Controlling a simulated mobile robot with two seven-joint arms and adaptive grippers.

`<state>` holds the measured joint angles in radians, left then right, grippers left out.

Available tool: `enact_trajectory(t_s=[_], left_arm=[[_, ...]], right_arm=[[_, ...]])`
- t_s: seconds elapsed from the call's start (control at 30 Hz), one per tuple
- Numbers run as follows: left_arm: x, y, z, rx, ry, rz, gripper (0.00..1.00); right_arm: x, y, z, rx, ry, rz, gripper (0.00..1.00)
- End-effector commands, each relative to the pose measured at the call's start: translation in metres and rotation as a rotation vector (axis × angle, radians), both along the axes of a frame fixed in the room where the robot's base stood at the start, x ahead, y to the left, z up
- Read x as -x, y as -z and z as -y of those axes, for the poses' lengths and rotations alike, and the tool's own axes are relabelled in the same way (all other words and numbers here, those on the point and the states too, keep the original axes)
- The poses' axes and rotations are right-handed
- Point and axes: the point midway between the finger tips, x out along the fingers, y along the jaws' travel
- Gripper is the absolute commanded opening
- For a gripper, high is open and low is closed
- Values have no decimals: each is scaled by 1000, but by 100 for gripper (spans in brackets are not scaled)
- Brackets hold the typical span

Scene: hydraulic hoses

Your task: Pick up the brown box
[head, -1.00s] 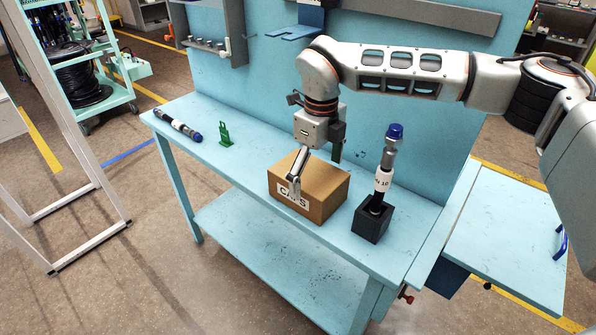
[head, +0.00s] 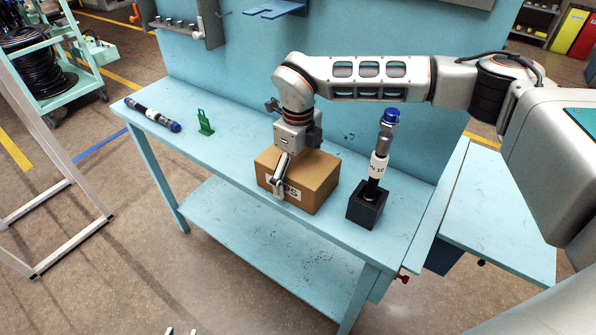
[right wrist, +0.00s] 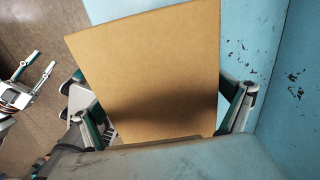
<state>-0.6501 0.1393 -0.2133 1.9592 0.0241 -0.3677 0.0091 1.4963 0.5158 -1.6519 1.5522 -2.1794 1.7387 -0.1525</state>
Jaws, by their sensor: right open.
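The brown box (head: 315,185), a cardboard carton with a white label on its front, stands on the light blue workbench (head: 225,165). My right gripper (head: 298,166) is over the box from above, open, with one finger down along its labelled front face. The other finger is mostly hidden behind the box. In the right wrist view the box top (right wrist: 155,70) lies between the two spread fingers; contact cannot be told. My left gripper (head: 181,331) barely shows at the bottom edge of the head view, and it appears in the right wrist view (right wrist: 33,72) with fingers apart, empty.
A hose fitting with a blue cap (head: 380,160) stands upright in a black block (head: 367,205) just right of the box. A green stand (head: 205,123) and a lying hose (head: 153,115) are at the left. The blue back panel rises behind.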

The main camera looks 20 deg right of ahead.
Motion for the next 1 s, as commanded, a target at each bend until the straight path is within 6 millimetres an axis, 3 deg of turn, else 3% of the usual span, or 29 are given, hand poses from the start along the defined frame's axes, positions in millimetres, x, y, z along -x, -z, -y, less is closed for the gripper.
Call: enact_trajectory(t_s=[0.27, 0.37, 0.57, 0.87, 1.0], left_arm=[[-3, -3, 0, 0, 0, 6, 32], [-3, -3, 0, 0, 0, 7, 32], [-3, -3, 0, 1, -1, 7, 32], [-3, -3, 0, 1, -1, 7, 32], [-2, -3, 0, 1, -1, 6, 32]], right_arm=[[0, 4, 0, 0, 0, 1, 100], [0, 4, 0, 0, 0, 1, 79], [0, 4, 0, -1, 0, 1, 27], [-2, -1, -1, -2, -1, 5, 27], [-3, -14, -1, -3, -1, 8, 27]])
